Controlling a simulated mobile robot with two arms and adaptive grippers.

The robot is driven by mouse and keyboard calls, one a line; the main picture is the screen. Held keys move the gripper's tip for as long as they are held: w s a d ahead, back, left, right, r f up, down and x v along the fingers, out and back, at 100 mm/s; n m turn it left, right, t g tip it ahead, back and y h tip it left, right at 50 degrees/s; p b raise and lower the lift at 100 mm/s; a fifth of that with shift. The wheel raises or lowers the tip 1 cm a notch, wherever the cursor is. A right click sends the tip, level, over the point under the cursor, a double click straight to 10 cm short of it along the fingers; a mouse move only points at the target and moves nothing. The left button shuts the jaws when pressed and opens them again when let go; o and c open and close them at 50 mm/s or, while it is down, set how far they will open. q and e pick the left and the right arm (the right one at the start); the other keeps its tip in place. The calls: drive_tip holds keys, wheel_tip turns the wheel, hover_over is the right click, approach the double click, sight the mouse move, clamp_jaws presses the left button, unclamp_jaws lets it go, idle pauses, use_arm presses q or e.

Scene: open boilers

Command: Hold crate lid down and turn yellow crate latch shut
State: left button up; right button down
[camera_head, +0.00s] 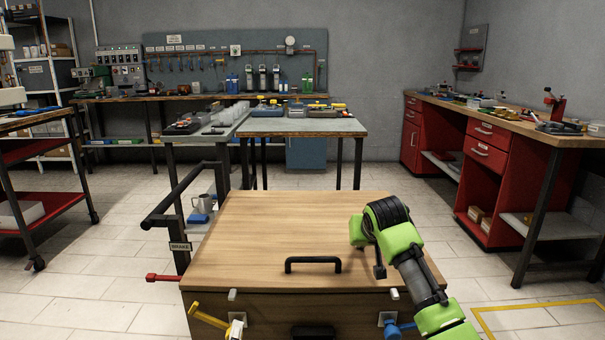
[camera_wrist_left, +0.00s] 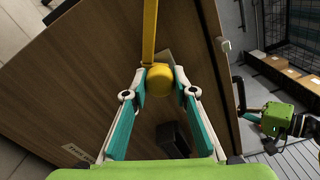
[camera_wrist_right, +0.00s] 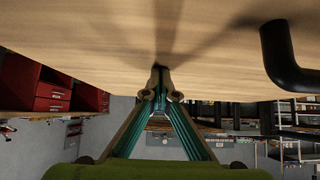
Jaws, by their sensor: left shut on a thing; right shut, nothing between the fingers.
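The wooden crate lid (camera_head: 270,232) lies flat on the crate (camera_head: 275,307), with a black handle (camera_head: 313,261) near its front edge. The yellow crate latch (camera_head: 207,317) is on the left of the crate front, its bar slanting up to the left. My left gripper (camera_head: 237,329) is shut on the latch's round yellow knob (camera_wrist_left: 160,79), which sits between the fingertips in the left wrist view. My right gripper (camera_head: 379,271) is shut and empty, pointing down at the lid's right side. In the right wrist view its fingertips (camera_wrist_right: 160,80) appear to touch the lid.
A blue latch (camera_head: 396,329) is on the right of the crate front. A black cart rail (camera_head: 172,199) and a red lever (camera_head: 164,278) stand at the crate's left. Workbenches stand behind and at the right (camera_head: 497,112).

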use_arm(q)
drive_tip(key=m, duration=0.6)
drive_tip(key=shift+r+m, duration=0.1)
drive_tip(key=shift+m, duration=0.2)
use_arm(e)
drive_tip(key=shift+f, duration=0.15)
use_arm(q)
drive_tip(key=m, duration=0.5)
drive_tip(key=o, duration=1.2)
drive_tip(key=shift+c, duration=0.2)
